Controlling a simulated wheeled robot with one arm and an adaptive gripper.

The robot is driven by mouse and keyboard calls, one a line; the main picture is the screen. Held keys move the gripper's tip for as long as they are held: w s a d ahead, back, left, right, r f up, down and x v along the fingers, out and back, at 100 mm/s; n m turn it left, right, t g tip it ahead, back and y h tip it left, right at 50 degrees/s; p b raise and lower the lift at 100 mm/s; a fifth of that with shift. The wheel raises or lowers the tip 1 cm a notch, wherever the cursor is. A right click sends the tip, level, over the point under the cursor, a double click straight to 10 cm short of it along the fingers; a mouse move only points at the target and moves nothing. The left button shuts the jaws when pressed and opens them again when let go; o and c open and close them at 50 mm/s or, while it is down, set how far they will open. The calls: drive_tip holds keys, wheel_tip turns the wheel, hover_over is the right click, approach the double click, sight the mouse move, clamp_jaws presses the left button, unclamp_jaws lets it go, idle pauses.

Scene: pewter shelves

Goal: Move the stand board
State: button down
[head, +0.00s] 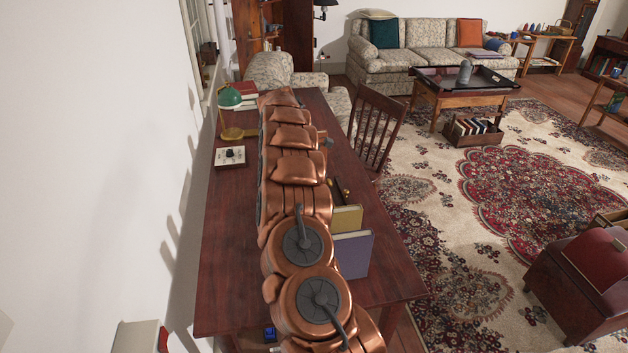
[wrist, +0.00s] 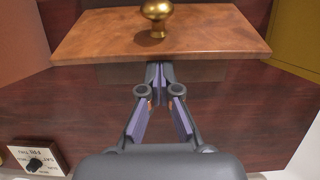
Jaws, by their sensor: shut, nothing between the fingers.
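A reddish-brown wooden board (wrist: 95,40) with a round brass knob (wrist: 157,12) shows in the wrist view, on or just above the dark red table; it looks like the stand board. My gripper (wrist: 159,72) is shut and empty. Its purple-padded fingertips meet at the middle of the board's near edge; I cannot tell whether they touch it. In the head view my copper arm covers the middle of the table and hides the board and fingertips.
On the dark red table (head: 232,230) stand a green lamp (head: 230,98), a white dial box (head: 230,156), also in the wrist view (wrist: 38,158), and upright yellow (head: 347,219) and purple (head: 353,254) books. A wooden chair (head: 374,128) is at the right edge. A white wall runs along the left.

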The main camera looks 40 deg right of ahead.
drive_tip(key=w+a+f, duration=0.1)
drive_tip(key=w+a+f+b, duration=0.1)
drive_tip(key=a, duration=0.1)
drive_tip(key=s+d+b+v, duration=0.1)
drive_tip(key=b+v, duration=0.1)
drive_tip(key=v, duration=0.7)
drive_tip(key=shift+w+r, duration=0.15)
drive_tip(key=shift+r, duration=0.5)
drive_tip(key=shift+a, duration=0.2)
